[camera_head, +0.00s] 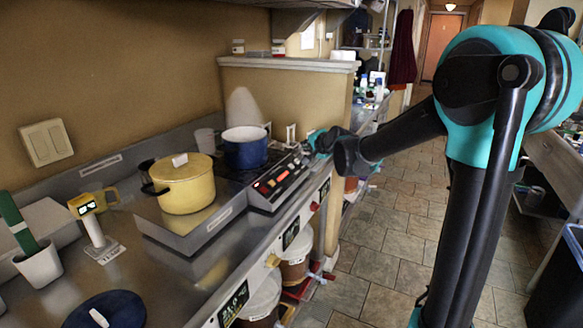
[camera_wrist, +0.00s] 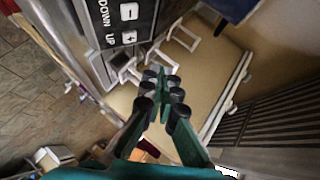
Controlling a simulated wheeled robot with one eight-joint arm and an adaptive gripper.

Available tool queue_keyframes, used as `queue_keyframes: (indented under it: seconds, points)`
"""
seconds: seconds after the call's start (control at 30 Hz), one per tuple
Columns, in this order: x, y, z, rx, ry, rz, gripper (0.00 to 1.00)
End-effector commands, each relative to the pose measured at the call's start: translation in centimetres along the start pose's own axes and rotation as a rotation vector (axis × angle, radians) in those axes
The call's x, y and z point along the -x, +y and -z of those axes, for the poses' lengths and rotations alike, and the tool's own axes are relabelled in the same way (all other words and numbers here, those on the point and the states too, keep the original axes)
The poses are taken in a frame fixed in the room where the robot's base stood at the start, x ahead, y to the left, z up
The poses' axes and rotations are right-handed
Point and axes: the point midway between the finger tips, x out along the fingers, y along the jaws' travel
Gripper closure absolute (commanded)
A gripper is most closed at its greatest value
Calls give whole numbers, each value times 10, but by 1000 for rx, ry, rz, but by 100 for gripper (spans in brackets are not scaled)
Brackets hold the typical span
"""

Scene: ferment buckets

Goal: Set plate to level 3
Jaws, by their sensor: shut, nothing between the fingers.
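The plate is a dark cooktop with a sloped control panel (camera_head: 277,184) along its front; red lit marks show on the panel, too small to read. A blue pot (camera_head: 246,148) stands on the plate. My gripper (camera_head: 318,141) is at the far right end of the panel. In the wrist view the panel (camera_wrist: 112,22) shows the words DOWN and UP beside a minus key (camera_wrist: 129,12) and a plus key (camera_wrist: 130,38). There my gripper (camera_wrist: 162,76) is shut and empty, its tips below and right of the plus key. I cannot tell whether it touches anything.
A yellow lidded pot (camera_head: 186,184) stands on a nearer steel plate. White brackets (camera_wrist: 187,36) stick out close to my fingertips in the wrist view. A low tan wall (camera_head: 292,98) rises behind the counter. The tiled floor (camera_head: 390,220) to the right is clear.

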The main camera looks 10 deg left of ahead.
Motion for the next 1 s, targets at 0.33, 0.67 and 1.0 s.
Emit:
queue_keyframes:
  seconds: [0.33,0.67,1.0]
  points:
    - [-32,23,-24,2,-1,0,100]
    - [-50,36,-36,1,0,0,100]
    - [-51,38,-37,1,0,0,100]
